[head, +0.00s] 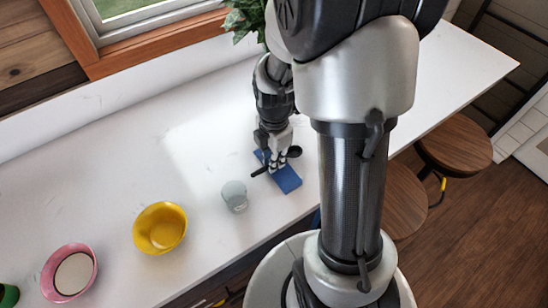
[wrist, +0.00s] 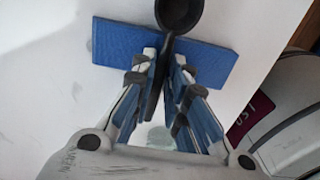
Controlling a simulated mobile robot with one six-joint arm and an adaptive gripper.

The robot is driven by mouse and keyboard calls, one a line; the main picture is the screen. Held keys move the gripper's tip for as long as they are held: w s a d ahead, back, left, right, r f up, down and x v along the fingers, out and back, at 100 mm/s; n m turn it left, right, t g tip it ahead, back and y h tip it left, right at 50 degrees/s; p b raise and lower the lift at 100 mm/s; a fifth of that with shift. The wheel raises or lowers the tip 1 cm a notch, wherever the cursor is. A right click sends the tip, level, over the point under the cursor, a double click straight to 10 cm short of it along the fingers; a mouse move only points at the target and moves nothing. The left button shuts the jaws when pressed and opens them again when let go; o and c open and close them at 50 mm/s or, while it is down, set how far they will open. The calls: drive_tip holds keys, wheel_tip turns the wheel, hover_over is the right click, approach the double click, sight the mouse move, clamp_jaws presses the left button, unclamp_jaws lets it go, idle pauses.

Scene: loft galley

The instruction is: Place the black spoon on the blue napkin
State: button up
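The blue napkin (head: 288,182) lies on the white counter near its front edge; it also shows in the wrist view (wrist: 118,42). The black spoon (wrist: 180,14) crosses over the napkin, its bowl past the napkin's far edge and its handle running back between my fingers. In the head view the spoon's bowl (head: 294,152) shows right of my gripper (head: 278,166) and the handle end to the left. In the wrist view my gripper (wrist: 165,62) points down at the napkin, its fingertips closed in on the handle. Whether the spoon touches the napkin is hard to tell.
A pale grey-green cup (head: 235,196) stands left of the napkin. Farther left are a yellow bowl (head: 160,228) and a pink bowl (head: 69,272). A plant (head: 245,18) is at the back. Round wooden stools (head: 455,143) stand beyond the counter's front edge.

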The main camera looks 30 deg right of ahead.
drive_tip(key=o, duration=0.4)
drive_tip(key=shift+o, duration=0.2)
wheel_tip(320, 180, up, 11)
drive_tip(key=p, duration=0.3)
drive_tip(key=s+a+r+m+t, duration=0.2)
drive_tip(key=s+a+r+m, duration=0.3)
drive_tip(key=m, duration=0.4)
drive_tip(key=s+a+r+m+t, duration=0.2)
drive_tip(key=s+a+r+m, duration=0.2)
drive_tip(key=s+r+m, duration=0.3)
drive_tip(key=shift+s+a+r+m+t, duration=0.35)
drive_tip(key=shift+s+m, duration=0.3)
drive_tip(key=shift+m, duration=0.55)
wheel_tip(320, 180, down, 9)
drive_tip(key=b, duration=0.9)
